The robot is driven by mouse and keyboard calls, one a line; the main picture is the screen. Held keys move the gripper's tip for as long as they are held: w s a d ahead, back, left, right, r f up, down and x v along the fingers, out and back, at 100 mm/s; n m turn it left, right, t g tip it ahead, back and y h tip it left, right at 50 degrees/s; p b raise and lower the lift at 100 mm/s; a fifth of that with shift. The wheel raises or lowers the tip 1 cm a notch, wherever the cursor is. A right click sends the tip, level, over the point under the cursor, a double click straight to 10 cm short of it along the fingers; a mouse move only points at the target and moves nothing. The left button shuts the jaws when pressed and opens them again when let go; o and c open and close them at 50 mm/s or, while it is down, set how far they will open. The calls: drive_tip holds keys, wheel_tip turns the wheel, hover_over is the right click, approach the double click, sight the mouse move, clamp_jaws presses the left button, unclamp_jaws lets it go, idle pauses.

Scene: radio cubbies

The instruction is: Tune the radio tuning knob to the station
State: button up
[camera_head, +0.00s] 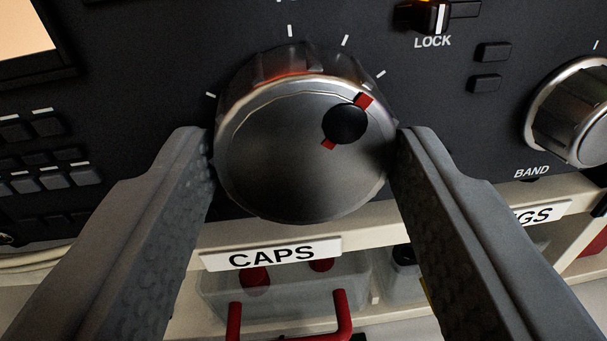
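The large tuning knob (270,160) sits on the black radio panel (150,100). It is round and grey with a silver rim. A black finger dimple and a red pointer mark lie on its face, with the mark toward the upper right. White tick marks stand on the panel around its top. My gripper (303,160) has one finger at each side of the knob. The left finger is very close to the rim, and the right finger meets the rim in the picture. I cannot tell whether either one presses on it. No station display is readable.
A BAND knob (580,115) is at the right, and a LOCK switch (432,16) is at the top. Small buttons (45,150) are at the left. Below is a pale shelf edge with a CAPS label (272,255) and a clear bin (215,295) with red handles.

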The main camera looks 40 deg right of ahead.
idle(0.3)
drive_tip(key=m, duration=0.8)
drive_tip(key=shift+y, duration=0.4)
drive_tip(key=shift+m, duration=0.4)
drive_tip(key=o, duration=1)
drive_tip(key=v, duration=1.7)
drive_tip(key=shift+s+a+r, duration=0.1)
drive_tip(key=shift+s+r, duration=0.1)
drive_tip(key=shift+r, duration=0.05)
